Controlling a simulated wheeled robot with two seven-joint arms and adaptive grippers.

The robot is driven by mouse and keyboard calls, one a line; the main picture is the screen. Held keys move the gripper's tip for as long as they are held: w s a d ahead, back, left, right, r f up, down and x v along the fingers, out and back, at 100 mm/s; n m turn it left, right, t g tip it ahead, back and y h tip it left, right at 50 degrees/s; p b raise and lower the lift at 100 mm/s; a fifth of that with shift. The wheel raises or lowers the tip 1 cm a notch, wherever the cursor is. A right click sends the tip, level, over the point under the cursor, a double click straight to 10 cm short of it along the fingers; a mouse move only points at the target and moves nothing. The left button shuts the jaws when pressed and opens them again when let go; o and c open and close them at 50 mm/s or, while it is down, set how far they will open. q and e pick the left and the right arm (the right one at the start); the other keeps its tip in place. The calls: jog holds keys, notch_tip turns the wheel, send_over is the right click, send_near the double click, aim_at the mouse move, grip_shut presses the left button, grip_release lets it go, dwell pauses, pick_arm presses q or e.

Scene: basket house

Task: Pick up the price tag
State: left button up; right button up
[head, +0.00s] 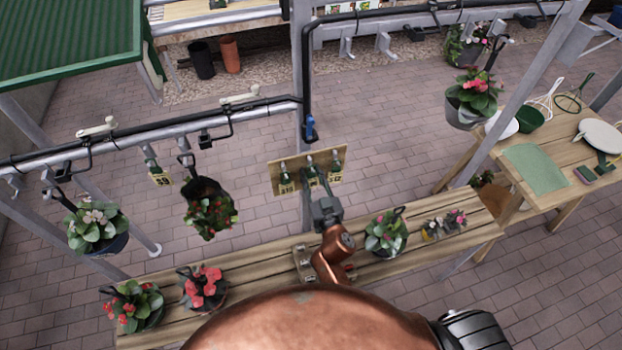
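A wooden board (274,178) stands upright at the middle and carries several price tags on green clips. One price tag (286,187) hangs at its left side and another (335,178) at its right side. My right gripper (316,184) reaches up to the board's lower middle and covers part of the middle tag. It is too small to tell whether its fingers are open, touching or holding that tag. One more price tag (160,179) hangs from the rail at the left. My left gripper is not in view.
A long wooden bench (245,263) runs below the board with potted flowers (204,287) on it. A metal rail (150,140) with hooks and hanging pots (208,208) crosses at left. A side table (560,150) stands at right.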

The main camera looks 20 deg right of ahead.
jog(key=c, duration=0.4)
jog(key=shift+c, duration=0.2)
